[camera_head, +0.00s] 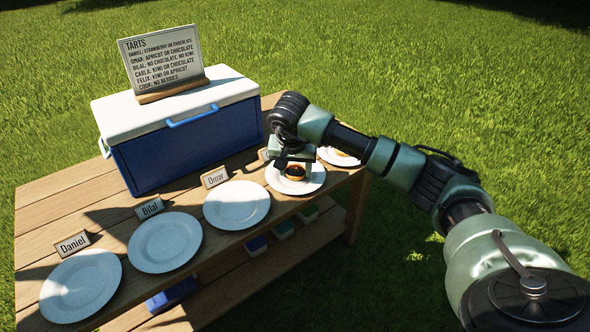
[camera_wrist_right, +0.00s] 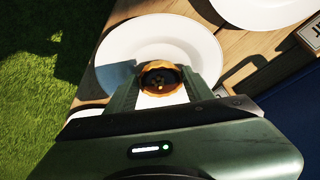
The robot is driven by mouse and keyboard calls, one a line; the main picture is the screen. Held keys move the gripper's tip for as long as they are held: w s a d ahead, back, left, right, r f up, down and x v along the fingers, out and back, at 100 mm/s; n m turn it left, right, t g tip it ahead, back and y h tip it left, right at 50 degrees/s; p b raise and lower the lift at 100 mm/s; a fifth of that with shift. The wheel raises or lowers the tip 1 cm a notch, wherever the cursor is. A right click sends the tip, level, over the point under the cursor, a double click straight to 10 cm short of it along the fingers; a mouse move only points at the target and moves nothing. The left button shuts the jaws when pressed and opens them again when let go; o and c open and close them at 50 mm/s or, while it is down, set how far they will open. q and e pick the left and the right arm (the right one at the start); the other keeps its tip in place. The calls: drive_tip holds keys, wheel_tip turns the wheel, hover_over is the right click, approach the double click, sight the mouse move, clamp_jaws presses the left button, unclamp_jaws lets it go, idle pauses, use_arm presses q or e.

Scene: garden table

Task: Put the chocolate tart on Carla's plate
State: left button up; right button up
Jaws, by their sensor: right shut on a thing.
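My right gripper (camera_head: 294,168) is shut on the chocolate tart (camera_head: 296,172), a small round tart with a golden crust and dark filling. The tart also shows between the fingers in the wrist view (camera_wrist_right: 161,78). It is over a white plate (camera_head: 311,184), the fourth from the left, low and near its middle. I cannot tell whether it touches the plate. That plate fills the top middle of the wrist view (camera_wrist_right: 120,38). Its name card (camera_head: 263,154) is mostly hidden by my gripper, so I cannot read whose plate it is. My left gripper is not in view.
Empty plates stand at the cards Daniel (camera_head: 72,244), Bilal (camera_head: 150,208) and Omar (camera_head: 214,176). A blue cooler (camera_head: 190,145) with a white lid bears a tart sign (camera_head: 160,58). Coloured containers (camera_head: 257,246) sit on the lower shelf.

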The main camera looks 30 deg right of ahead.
drive_tip(key=shift+f, duration=0.1)
drive_tip(key=o, duration=1.1)
